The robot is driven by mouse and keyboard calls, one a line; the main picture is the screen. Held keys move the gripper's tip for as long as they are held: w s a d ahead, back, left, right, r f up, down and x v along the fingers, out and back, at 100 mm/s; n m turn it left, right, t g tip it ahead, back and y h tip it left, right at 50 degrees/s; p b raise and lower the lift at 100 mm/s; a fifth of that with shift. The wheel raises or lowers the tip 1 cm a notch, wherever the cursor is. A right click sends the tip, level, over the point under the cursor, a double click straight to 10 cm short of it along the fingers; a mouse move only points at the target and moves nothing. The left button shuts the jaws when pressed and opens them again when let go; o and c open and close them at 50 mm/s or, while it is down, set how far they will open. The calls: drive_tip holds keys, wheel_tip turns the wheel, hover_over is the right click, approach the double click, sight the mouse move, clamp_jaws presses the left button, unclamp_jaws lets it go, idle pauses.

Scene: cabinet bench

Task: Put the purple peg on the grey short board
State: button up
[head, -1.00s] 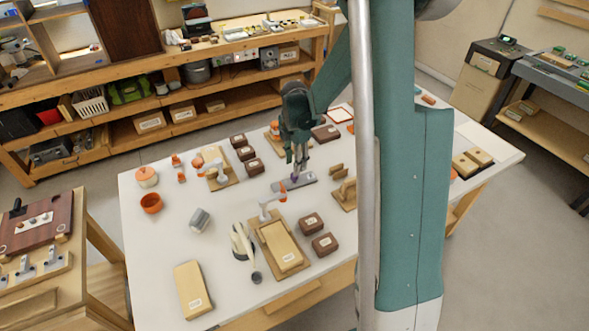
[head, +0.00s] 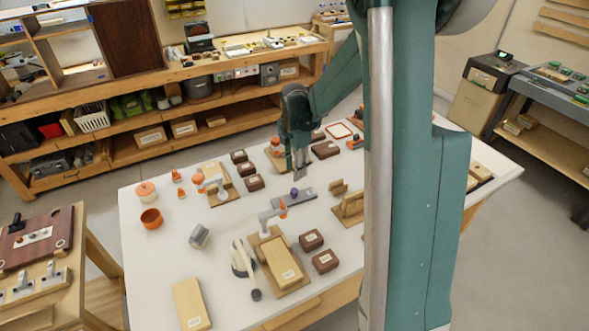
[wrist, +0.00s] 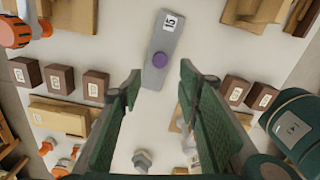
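The purple peg (wrist: 160,60) stands on the grey short board (wrist: 166,38), which bears a white label at one end in the wrist view. In the head view the peg (head: 294,192) shows as a small purple spot on the board (head: 306,193), near its left part. My gripper (wrist: 157,82) is open, with its two green fingers apart and nothing between them. In the head view my gripper (head: 300,174) is above and behind the board, clear of the peg. Whether the peg is seated in a hole cannot be told.
Brown boxes (head: 312,240) and wooden fixtures with orange parts stand around the board. A black-and-white round item (head: 242,262) and a light wooden block (head: 191,303) lie toward the front. The white table (head: 160,250) has free room at the front left.

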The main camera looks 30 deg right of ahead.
drive_tip(key=shift+r, duration=0.15)
drive_tip(key=s+a+r+m+t, duration=0.3)
drive_tip(key=s+a+r+m, duration=0.65)
drive_tip(key=s+r, duration=0.4)
drive_tip(key=s+a+r+m+t, duration=0.2)
drive_tip(key=s+a+m, duration=0.2)
drive_tip(key=s, duration=0.4)
drive_tip(key=s+a+r+m+t, duration=0.2)
drive_tip(key=s+a+r+m, duration=0.1)
drive_tip(key=s+m, duration=0.3)
drive_tip(key=shift+s+a+m, duration=0.35)
drive_tip(key=shift+s+a, duration=0.45)
drive_tip(key=shift+s, duration=0.05)
drive_tip(key=shift+r, duration=0.1)
idle(0.6)
